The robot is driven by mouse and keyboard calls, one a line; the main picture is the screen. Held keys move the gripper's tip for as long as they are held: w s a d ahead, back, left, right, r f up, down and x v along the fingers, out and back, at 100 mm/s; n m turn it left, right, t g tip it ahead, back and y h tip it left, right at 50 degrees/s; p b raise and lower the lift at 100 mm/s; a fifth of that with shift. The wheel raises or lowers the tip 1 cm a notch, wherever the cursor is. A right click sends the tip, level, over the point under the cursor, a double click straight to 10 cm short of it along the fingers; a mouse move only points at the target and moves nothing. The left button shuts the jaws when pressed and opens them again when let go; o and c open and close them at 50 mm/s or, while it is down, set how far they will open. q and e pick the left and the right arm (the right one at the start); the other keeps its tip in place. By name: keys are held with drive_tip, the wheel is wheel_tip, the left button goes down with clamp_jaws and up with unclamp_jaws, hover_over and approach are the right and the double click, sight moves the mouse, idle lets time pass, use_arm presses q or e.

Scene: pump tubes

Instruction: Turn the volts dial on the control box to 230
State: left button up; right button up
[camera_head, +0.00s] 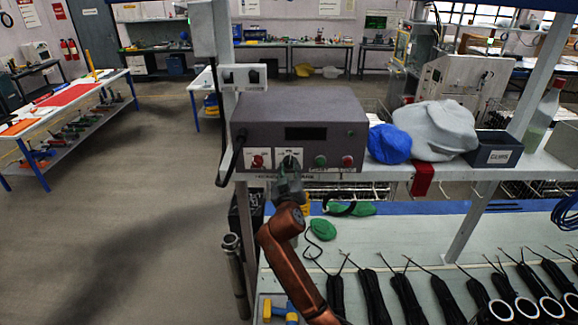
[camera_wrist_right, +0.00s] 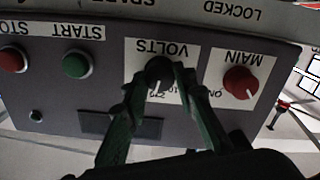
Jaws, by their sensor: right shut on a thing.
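The control box (camera_head: 300,115) is a dark grey box on the shelf. The black volts dial (camera_head: 290,161) sits on a white plate on its front. In the right wrist view, which shows the box upside down, the volts dial (camera_wrist_right: 158,70) has a white pointer line aimed toward the partly covered scale marks; I cannot read its setting. My right gripper (camera_head: 287,178) reaches up to the dial from below. In the wrist view, its green fingers (camera_wrist_right: 165,78) are shut on the dial, one on each side. My left gripper is not in view.
The red main knob (camera_wrist_right: 240,82) is close beside the fingers. The green start button (camera_head: 321,160) and red stop button (camera_head: 347,161) are on the box's right side. A blue cloth (camera_head: 389,144) and grey cloth (camera_head: 440,130) lie right of the box. Black tube bundles (camera_head: 372,295) lie below.

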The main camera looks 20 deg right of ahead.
drive_tip(key=shift+n+p, duration=0.35)
drive_tip(key=shift+n, duration=0.75)
drive_tip(key=o, duration=1.2)
drive_tip(key=shift+a, duration=0.1)
drive_tip(key=shift+c, duration=0.2)
drive_tip(key=v, duration=1.2)
